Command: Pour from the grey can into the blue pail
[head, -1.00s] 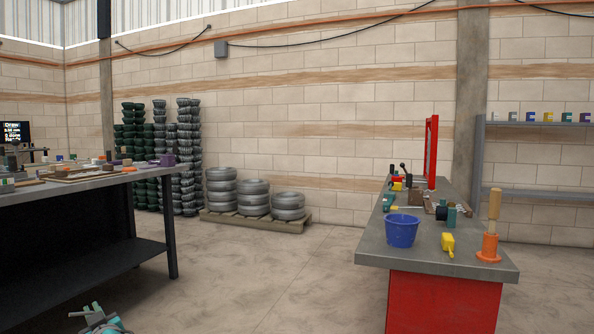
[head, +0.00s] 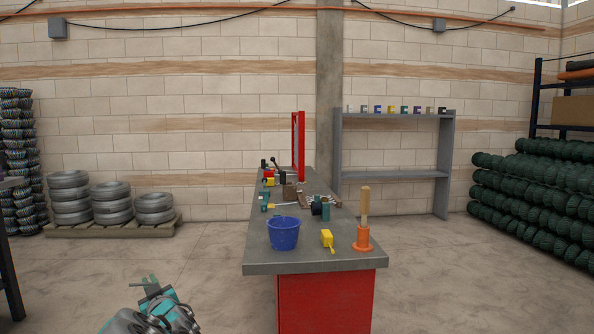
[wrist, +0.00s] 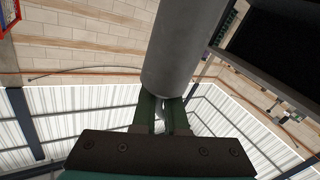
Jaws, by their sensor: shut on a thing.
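The blue pail (head: 284,235) stands upright on the near left part of the grey-topped bench (head: 315,262). In the wrist view, the grey can (wrist: 184,50), a plain smooth cylinder, is between the fingers of my gripper (wrist: 164,112), which is shut on it. The can's mouth and contents are hidden. In the head view, my gripper (head: 150,283) is low and left of the bench, apart from the pail; the can cannot be made out there.
A yellow tool (head: 327,238) and an orange stand with a wooden handle (head: 364,222) are right of the pail. Several small tools clutter the bench behind it. A red frame (head: 298,145) rises at the back.

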